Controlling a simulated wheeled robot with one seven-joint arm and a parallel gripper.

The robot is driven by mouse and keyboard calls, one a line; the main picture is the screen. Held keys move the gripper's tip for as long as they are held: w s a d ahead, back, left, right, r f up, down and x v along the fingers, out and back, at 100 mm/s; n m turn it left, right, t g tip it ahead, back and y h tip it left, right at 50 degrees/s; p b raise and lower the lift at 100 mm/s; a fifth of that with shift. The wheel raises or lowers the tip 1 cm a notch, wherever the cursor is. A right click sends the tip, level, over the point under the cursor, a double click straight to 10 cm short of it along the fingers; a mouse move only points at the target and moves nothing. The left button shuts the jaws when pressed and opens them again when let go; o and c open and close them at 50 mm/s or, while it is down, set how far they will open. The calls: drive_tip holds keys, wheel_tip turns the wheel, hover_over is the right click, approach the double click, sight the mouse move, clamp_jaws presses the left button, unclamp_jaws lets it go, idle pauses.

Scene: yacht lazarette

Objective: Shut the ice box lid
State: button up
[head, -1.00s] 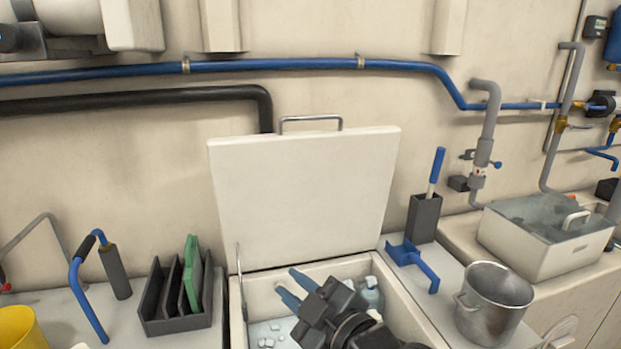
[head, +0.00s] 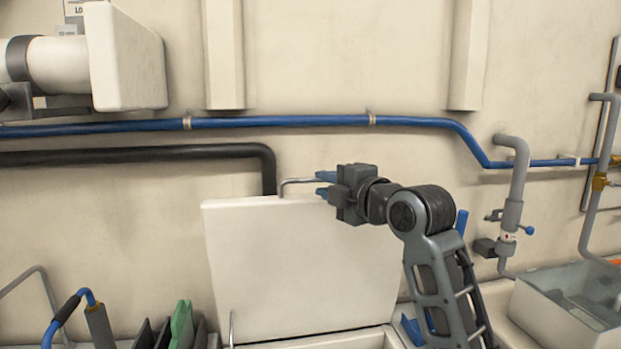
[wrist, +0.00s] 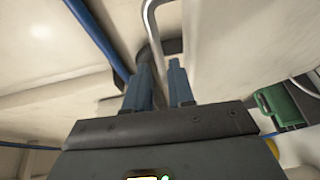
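The ice box lid (head: 300,265) is a pale panel standing raised, leaning near the wall. Its grey metal bar handle (head: 288,184) is on the top edge, and the right part is hidden behind my gripper in the head view. My gripper (head: 325,183) is at the lid's top edge, beside the handle, with its blue fingers pointing left. The ice box opening is mostly below the picture.
A blue pipe (head: 270,122) and a black pipe (head: 130,155) run along the wall behind the lid. A rack with a green board (head: 182,325) stands left of the ice box. A grey pipe with a valve (head: 513,190) and a pale bin (head: 565,305) are at the right.

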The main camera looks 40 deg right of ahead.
sight(315, 181)
drive_tip(key=p+x, duration=0.1)
drive_tip(key=x, duration=0.5)
drive_tip(key=shift+w, duration=0.4)
drive_tip(key=shift+c, duration=0.2)
clamp_jaws()
